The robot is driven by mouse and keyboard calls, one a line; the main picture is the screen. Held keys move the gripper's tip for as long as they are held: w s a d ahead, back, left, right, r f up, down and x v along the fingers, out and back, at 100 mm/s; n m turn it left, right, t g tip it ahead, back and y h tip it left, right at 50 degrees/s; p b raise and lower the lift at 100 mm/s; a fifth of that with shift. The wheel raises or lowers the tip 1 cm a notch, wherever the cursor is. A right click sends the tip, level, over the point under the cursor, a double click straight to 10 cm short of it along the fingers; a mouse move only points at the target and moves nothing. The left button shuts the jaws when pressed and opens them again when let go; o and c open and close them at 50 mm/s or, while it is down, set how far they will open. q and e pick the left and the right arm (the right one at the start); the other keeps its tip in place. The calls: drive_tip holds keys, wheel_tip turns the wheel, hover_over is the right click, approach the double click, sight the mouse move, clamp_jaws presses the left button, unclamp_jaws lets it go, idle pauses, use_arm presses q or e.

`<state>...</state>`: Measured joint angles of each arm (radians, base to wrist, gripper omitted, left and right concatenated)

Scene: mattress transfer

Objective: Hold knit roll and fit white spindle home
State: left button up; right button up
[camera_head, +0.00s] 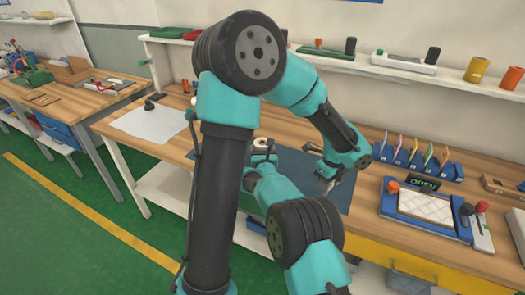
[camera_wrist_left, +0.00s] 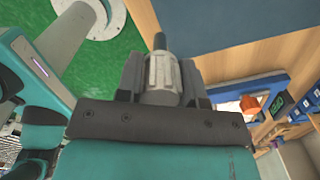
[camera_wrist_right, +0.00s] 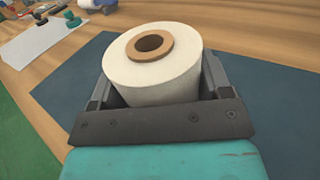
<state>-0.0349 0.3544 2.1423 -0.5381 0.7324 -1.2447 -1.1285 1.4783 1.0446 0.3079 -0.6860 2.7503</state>
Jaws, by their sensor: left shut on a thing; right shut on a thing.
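The knit roll (camera_wrist_right: 150,78) is a thick white cylinder with a brown core ring around a dark open hole. My right gripper (camera_wrist_right: 152,90) is shut around its sides; part of the roll also shows in the head view (camera_head: 262,143). The white spindle (camera_wrist_left: 162,75), pale with a dark rod end, is clamped in my left gripper (camera_wrist_left: 162,80). In the head view my left gripper (camera_head: 326,180) is right of the roll and apart from it; the spindle is hard to make out there. The roll's underside is hidden.
A dark blue mat (camera_wrist_right: 255,95) lies on the wooden bench. A blue-framed device (camera_head: 430,210) with a white quilted pad and a rack of coloured cards (camera_head: 420,160) stand to the right. A pale sheet (camera_head: 150,120) lies at the left. My arms block much of the middle.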

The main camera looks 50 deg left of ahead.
idle(0.6)
use_arm(q)
drive_tip(key=a+r+n, duration=0.2)
drive_tip(key=a+r, duration=0.3)
drive_tip(key=a, duration=0.4)
drive_tip(key=s+a+r+n, duration=0.1)
drive_tip(key=a+r, duration=0.3)
drive_tip(key=a, duration=0.6)
drive_tip(key=s+a+r+n, duration=0.1)
drive_tip(key=a+r, duration=0.4)
drive_tip(key=a, duration=0.5)
drive_tip(key=shift+s+r+n, duration=0.25)
drive_tip(key=shift+r+n, duration=0.05)
drive_tip(key=shift+n, duration=0.5)
drive_tip(key=shift+f, duration=0.15)
drive_tip(key=shift+f, duration=2.8)
drive_tip(key=shift+f, duration=2.95)
drive_tip(key=o, duration=1.1)
